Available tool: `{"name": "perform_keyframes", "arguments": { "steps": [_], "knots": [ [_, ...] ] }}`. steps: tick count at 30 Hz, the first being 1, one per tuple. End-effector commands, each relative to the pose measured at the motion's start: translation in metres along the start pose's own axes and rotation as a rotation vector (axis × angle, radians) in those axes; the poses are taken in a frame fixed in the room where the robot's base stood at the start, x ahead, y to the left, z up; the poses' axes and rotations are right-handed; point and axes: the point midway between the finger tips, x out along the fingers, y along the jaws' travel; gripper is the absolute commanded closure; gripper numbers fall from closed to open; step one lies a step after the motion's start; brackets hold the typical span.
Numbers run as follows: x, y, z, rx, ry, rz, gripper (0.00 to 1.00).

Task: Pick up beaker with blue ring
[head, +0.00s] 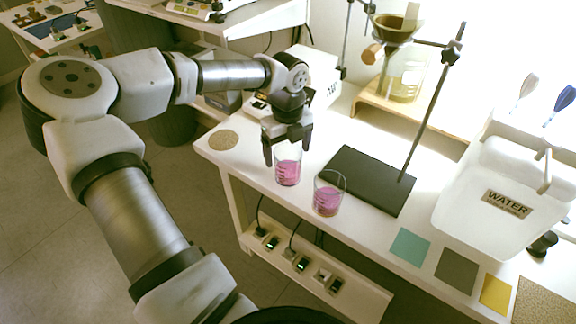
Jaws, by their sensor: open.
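Two glass beakers with pink-magenta liquid stand near the front edge of the white bench. The left beaker (288,172) is directly below my gripper (287,155). The right beaker (328,197) stands just to its right and nearer the camera, with a slightly more purple liquid. I cannot make out clearly a blue ring on either one. My gripper points down and is open, its fingers on either side of the left beaker's upper part in this view. Whether they touch the glass cannot be told.
A black stand base (365,178) with a tilted rod lies behind the right beaker. A white tub labelled WATER (490,205) stands at the right. Coloured squares, one teal (410,247), lie along the front edge. A round cork mat (223,140) lies at the left corner.

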Motion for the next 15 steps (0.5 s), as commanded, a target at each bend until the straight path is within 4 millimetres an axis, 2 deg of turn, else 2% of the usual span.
{"name": "perform_keyframes", "arguments": {
  "steps": [9, 15],
  "knots": [
    [0.042, -0.003, 0.001, 0.001, 0.003, -0.001, 0.15],
    [0.051, -0.003, 0.002, 0.000, 0.000, 0.000, 0.15]
  ]
}}
